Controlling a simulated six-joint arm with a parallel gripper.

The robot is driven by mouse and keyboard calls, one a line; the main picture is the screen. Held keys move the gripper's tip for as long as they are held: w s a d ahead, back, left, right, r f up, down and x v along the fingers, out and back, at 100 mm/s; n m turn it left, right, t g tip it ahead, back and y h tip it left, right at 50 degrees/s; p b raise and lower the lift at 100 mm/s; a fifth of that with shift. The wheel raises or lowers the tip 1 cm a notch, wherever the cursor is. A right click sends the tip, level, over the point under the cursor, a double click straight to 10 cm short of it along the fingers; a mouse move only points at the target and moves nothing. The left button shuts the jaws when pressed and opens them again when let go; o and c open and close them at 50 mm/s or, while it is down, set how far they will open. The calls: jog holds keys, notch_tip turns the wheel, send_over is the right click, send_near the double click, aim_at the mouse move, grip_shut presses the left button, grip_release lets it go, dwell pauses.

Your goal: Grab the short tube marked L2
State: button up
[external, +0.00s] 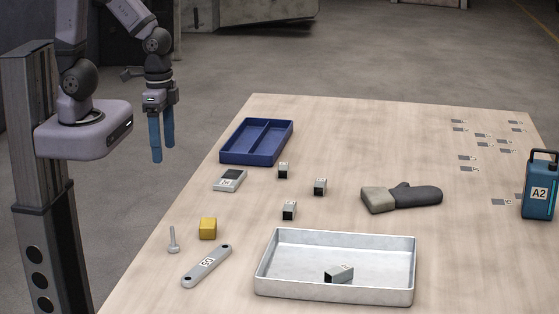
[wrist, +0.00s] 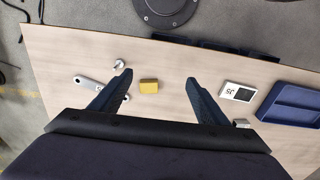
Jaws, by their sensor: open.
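Several short grey metal tubes with small labels are in the external view. One (external: 283,171) stands near the blue tray, one (external: 320,187) is to its right, and one (external: 289,210) is nearer the metal tray. Another tube (external: 339,274) lies inside the metal tray. Their labels are too small to read, so I cannot tell which is L2. My gripper (external: 162,154) is open and empty, raised left of the table and apart from all tubes. In the wrist view my open fingers (wrist: 160,76) have nothing between them in their grip; one tube (wrist: 241,123) shows partly beside the right finger.
A blue divided tray (external: 228,155), a labelled device (external: 230,180), a yellow block (external: 208,229), a bolt (external: 173,240) and a flat link (external: 206,265) lie left. A metal tray (external: 262,276) is in front. A dark glove (external: 415,196) and blue can (external: 541,188) are right.

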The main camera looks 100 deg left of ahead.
jog(key=w+a+f+t+y+b, duration=0.2)
jog(key=w+a+f+t+b, duration=0.3)
jog(key=w+a+f+b, duration=0.4)
jog(key=t+b, duration=0.6)
jog(key=b, duration=0.6)
send_near(289, 210)
jog(key=shift+h, duration=0.3)
jog(key=a, duration=0.1)
jog(key=s+a+f, duration=0.1)
jog(key=a, duration=0.1)
jog(key=s+a, duration=0.1)
jog(key=shift+a+f, duration=0.25)
jog(key=shift+a, duration=0.05)
jog(key=w+t+b, duration=0.1)
jog(key=b, duration=0.2)
jog(key=shift+a+f+h, duration=0.1)
jog(key=shift+f+h, duration=0.1)
jog(key=shift+h, duration=0.2)
jog(key=shift+w+r+t+b, duration=0.1)
jog(key=shift+w+t+b, duration=0.2)
jog(key=shift+t, duration=0.3)
jog(key=shift+r, duration=0.15)
jog(key=shift+w+d+f+p, duration=0.1)
jog(key=shift+w+f+p, duration=0.05)
jog(key=shift+w+p, duration=0.35)
jog(key=shift+w+d+f+p, duration=0.1)
jog(key=shift+w+f+p, duration=0.1)
jog(key=shift+w+p, duration=0.25)
jog(key=shift+f, duration=0.1)
